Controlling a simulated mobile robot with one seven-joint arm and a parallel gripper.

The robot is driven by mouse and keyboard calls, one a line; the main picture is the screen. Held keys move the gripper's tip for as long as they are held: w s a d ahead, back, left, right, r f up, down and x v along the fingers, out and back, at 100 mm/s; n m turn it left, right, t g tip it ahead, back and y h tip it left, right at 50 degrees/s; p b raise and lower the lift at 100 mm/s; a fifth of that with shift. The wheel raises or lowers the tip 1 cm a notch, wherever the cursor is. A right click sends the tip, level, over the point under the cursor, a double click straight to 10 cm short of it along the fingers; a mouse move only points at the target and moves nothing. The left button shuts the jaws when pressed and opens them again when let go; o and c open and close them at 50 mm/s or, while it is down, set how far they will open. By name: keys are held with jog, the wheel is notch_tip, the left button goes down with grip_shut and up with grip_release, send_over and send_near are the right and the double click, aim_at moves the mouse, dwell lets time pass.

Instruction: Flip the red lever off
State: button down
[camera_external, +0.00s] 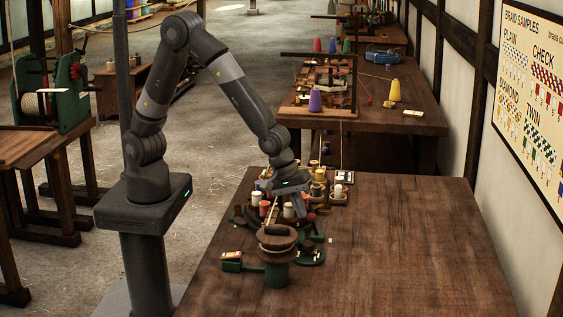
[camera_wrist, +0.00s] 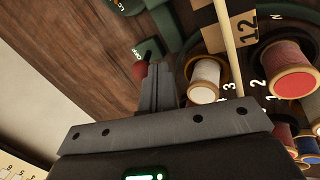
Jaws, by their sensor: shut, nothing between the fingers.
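The red ball knob of the lever (camera_wrist: 141,70) shows in the wrist view, just left of my fingertips. It lies close beside them; I cannot tell whether they touch. A small dark green plate with white lettering, apparently "OFF" (camera_wrist: 137,55), is right by the knob. The lever's shaft is mostly hidden. My gripper (camera_wrist: 160,68) is shut and empty, pointing down at the braiding machine. In the external view my gripper (camera_external: 273,216) is low among the bobbins, behind the machine's brown round top (camera_external: 277,236).
White spool (camera_wrist: 204,80) and red spool (camera_wrist: 288,68) stand right of my fingers, with a pale rod (camera_wrist: 228,45) between them. The wooden table (camera_external: 400,250) is clear on the right.

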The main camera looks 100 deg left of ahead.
jog(key=shift+w+r, duration=0.1)
jog(key=shift+w, duration=0.05)
jog(key=shift+w+r+g, duration=0.3)
jog(key=shift+w+g, duration=0.35)
jog(key=shift+g, duration=0.35)
jog(key=w+g, duration=0.2)
jog(key=shift+w+r+g, duration=0.15)
jog(key=shift+r+g, duration=0.15)
jog(key=shift+g, duration=0.1)
jog(key=shift+w+r, duration=0.1)
jog(key=shift+w, duration=1)
jog(key=shift+r, duration=0.1)
notch_tip(320, 180, up, 9)
jog(key=w, duration=0.2)
jog(key=shift+a+r, duration=0.2)
jog(key=shift+a, duration=0.2)
jog(key=shift+r, duration=0.1)
